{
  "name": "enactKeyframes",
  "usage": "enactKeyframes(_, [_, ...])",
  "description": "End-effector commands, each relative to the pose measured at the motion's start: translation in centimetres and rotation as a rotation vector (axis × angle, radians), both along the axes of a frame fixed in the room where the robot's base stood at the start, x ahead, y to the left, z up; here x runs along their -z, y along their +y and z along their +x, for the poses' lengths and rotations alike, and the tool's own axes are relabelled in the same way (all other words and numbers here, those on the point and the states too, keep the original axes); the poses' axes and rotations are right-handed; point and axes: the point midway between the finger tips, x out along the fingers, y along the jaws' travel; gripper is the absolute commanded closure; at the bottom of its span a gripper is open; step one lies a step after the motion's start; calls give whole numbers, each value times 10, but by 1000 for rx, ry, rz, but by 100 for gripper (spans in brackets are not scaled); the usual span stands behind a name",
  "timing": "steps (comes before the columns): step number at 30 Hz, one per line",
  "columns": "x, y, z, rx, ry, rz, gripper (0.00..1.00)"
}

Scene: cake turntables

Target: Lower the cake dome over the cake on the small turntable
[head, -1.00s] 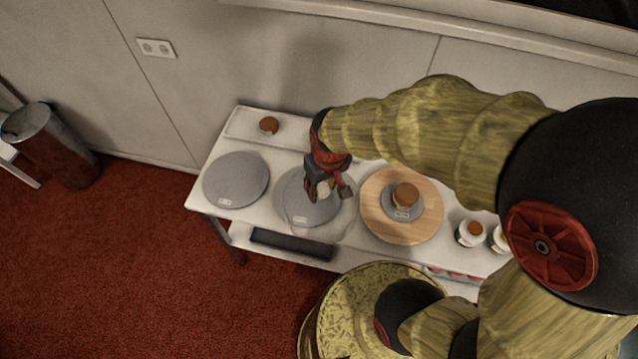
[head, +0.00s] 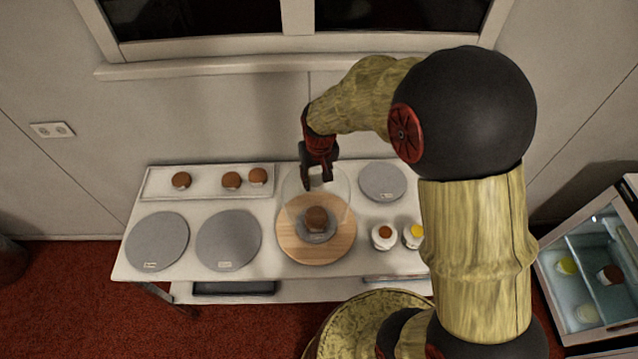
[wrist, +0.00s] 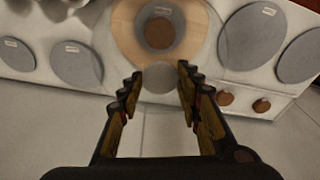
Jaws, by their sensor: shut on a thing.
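My gripper (head: 318,181) is shut on the pale knob of the clear cake dome (head: 340,190) and holds it in the air. In the wrist view the knob (wrist: 158,78) sits between the fingers. The brown cake (head: 316,216) rests on the small grey turntable (head: 316,239), which stands on a round wooden board (head: 288,245). In the head view the dome overlaps the cake and the back of the board, with my gripper above and behind the cake. The dome's rim is faint, so its exact height and centring cannot be told.
Two large grey turntables (head: 157,241) (head: 228,239) stand empty on the left. Another grey disc (head: 383,182) is at the back right. Jars (head: 383,237) stand right of the board. A tray (head: 205,192) with three small cakes is at the back left. A glass-front cabinet (head: 590,270) is far right.

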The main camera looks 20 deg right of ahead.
Motion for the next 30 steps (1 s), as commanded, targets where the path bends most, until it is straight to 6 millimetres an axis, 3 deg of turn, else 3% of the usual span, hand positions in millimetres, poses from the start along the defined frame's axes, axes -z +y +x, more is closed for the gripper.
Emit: enactKeyframes(30, [82, 0, -1, -1, 0, 0, 100])
